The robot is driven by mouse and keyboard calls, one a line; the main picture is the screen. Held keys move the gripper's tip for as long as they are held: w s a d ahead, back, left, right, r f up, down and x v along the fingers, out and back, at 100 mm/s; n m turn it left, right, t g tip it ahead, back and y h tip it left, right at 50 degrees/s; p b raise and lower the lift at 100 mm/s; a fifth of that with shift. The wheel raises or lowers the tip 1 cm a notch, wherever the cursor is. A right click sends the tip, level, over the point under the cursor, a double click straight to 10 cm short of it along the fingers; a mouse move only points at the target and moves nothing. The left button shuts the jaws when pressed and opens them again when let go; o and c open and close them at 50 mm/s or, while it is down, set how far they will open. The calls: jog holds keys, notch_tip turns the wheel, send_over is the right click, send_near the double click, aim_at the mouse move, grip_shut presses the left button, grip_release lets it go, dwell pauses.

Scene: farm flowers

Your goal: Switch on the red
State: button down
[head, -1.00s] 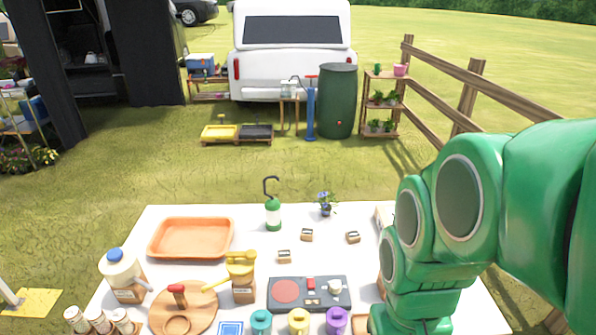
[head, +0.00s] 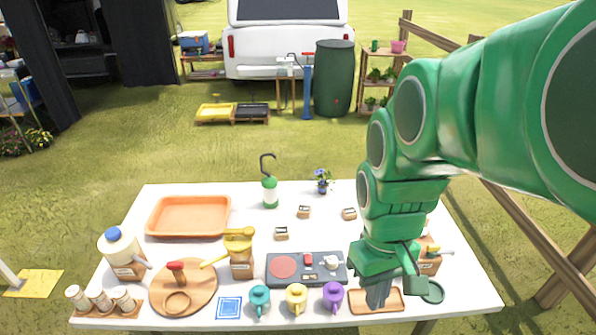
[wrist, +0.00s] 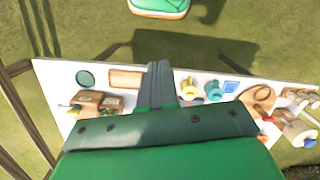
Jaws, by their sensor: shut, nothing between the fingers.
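A dark grey panel (head: 318,279) lies on the white table. It carries a red disc (head: 283,267) on its left, a small red block like a switch (head: 308,259) near its top middle, and a white cup-like part (head: 331,262) on its right. I cannot tell the switch's position. My gripper (head: 377,303) is shut and empty, pointing down to the right of the panel, over a small wooden tray (head: 362,304). In the wrist view its fingers (wrist: 159,72) are together, and the panel is hidden behind my gripper.
Teal (head: 259,300), yellow (head: 296,297) and purple (head: 333,294) mugs stand along the front edge near the panel. A round board with a red-handled tool (head: 178,278) and a grinder-like box (head: 241,262) are left. An orange tray (head: 188,217) lies behind; small wooden boxes (head: 304,212) sit mid-table.

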jog(key=w+a+f+n, duration=0.2)
jog(key=w+n, duration=0.2)
jog(key=w, duration=0.5)
jog(key=w+a+f+n, duration=0.2)
jog(key=w+n, duration=0.2)
jog(key=w, duration=0.5)
jog(key=n, duration=0.7)
send_over(308, 261)
jog(key=w, duration=0.2)
notch_tip(308, 261, down, 7)
jog(key=shift+f, duration=0.15)
jog(key=shift+w, duration=0.1)
jog(key=f, duration=0.4)
jog(key=s+f, duration=0.1)
jog(key=f, duration=0.4)
jog(key=s+f, duration=0.1)
jog(key=f, duration=0.3)
jog(key=shift+s+f, duration=0.1)
jog(key=shift+f, duration=0.3)
jog(key=shift+s, duration=0.1)
jog(key=shift+f+t, duration=0.2)
jog(key=shift+t, duration=0.1)
